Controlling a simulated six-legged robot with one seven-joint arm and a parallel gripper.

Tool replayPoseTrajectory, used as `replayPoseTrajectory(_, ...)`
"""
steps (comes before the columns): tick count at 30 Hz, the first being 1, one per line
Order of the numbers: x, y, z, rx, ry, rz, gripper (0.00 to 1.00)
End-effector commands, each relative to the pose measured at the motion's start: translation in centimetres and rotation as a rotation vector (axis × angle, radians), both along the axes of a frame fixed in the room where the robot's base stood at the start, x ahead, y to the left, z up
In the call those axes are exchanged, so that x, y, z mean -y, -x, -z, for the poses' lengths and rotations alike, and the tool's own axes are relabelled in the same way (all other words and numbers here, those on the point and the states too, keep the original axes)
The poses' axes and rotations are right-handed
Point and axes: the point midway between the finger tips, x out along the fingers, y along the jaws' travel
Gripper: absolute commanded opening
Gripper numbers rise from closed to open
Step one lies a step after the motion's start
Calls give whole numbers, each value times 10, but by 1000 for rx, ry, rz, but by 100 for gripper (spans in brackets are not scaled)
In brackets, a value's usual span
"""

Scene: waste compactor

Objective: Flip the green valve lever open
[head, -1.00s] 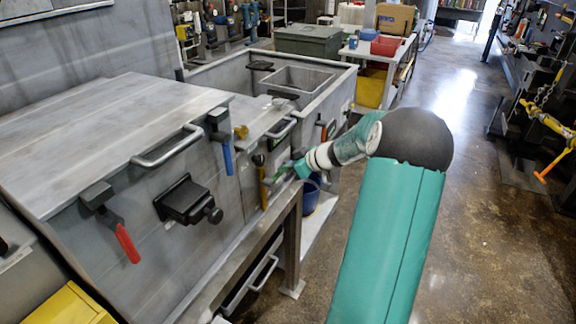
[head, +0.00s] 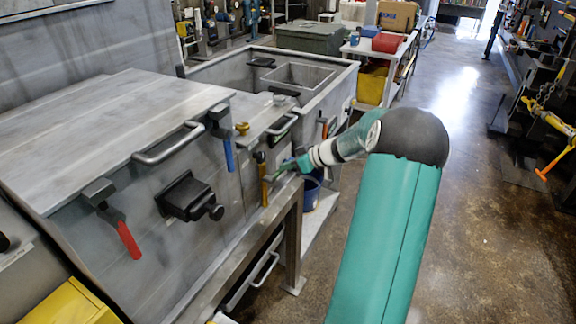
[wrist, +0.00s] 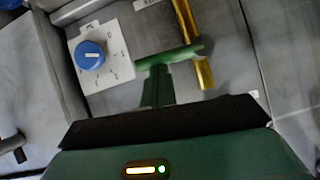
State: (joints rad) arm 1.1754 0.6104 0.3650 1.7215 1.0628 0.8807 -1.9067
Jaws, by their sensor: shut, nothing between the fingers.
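The green lever (wrist: 170,57) shows in the wrist view as a slim green bar lying across the picture, just beyond my fingertips. In the head view a small bright green piece (head: 275,177) shows beside my gripper (head: 291,166), at the front of the grey machine; it looks like the same lever. My gripper (wrist: 160,78) is shut and empty, its dark green fingers together. The fingertips overlap the lever in the wrist view; I cannot tell whether they touch it. The lever's pivot is not clearly visible.
A gold-yellow lever (head: 263,184) hangs close behind the green one. A blue dial (wrist: 90,55) on a white plate is nearby. Blue (head: 228,154) and red (head: 128,239) levers hang further left. A steel frame leg (head: 293,245) stands below my gripper.

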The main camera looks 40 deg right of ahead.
Motion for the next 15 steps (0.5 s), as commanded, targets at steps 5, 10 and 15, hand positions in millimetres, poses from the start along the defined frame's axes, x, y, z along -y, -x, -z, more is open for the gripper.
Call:
replayPoseTrajectory(5,2,0,6,-25,-68,0,0)
replayPoseTrajectory(10,4,-2,14,-64,-181,-1,0)
replayPoseTrajectory(15,6,-2,25,-119,-335,-1,0)
